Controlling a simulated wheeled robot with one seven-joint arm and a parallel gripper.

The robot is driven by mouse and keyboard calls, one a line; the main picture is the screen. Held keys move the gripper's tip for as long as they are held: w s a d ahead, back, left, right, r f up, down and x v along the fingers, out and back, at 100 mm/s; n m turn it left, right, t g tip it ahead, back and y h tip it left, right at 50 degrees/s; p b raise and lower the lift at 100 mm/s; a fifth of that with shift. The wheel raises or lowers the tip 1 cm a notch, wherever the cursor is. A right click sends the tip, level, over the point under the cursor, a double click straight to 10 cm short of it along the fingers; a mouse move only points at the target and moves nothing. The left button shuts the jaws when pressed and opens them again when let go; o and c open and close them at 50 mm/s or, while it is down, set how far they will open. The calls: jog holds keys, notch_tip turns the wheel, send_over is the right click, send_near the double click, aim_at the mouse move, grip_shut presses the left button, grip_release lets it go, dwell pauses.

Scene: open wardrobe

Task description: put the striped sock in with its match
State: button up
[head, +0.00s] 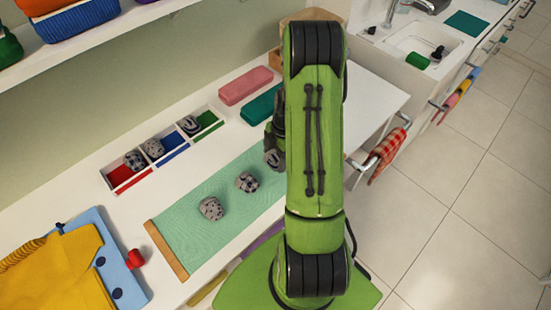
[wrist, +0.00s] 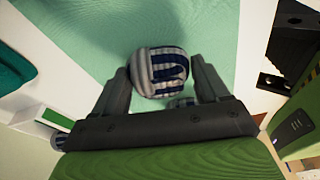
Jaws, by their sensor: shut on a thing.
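My gripper (head: 275,140) is shut on the striped sock (wrist: 160,72), a balled grey sock with navy stripes, between both fingers in the wrist view. In the head view this sock (head: 273,158) is partly hidden by my arm, over the right part of the green mat (head: 190,245). A white tray (head: 113,188) has red, blue and green compartments with one balled sock in each. The sock in the green one (head: 190,125) looks grey with dark stripes. The socks in the red (head: 133,160) and blue (head: 154,148) compartments look dark-patterned or spotted.
Two more balled socks, one spotted (head: 247,182) and one grey speckled (head: 210,208), lie on the mat. Pink (head: 245,85) and teal (head: 262,105) cases lie behind. Folded yellow clothing (head: 60,275) is at left. A shelf (head: 90,35) overhangs the back left.

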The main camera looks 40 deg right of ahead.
aim_at(276, 154)
jog(key=shift+o, duration=1)
jog(key=shift+c, duration=0.9)
jog(key=shift+r+p, duration=2.3)
jog(key=shift+r, duration=1.3)
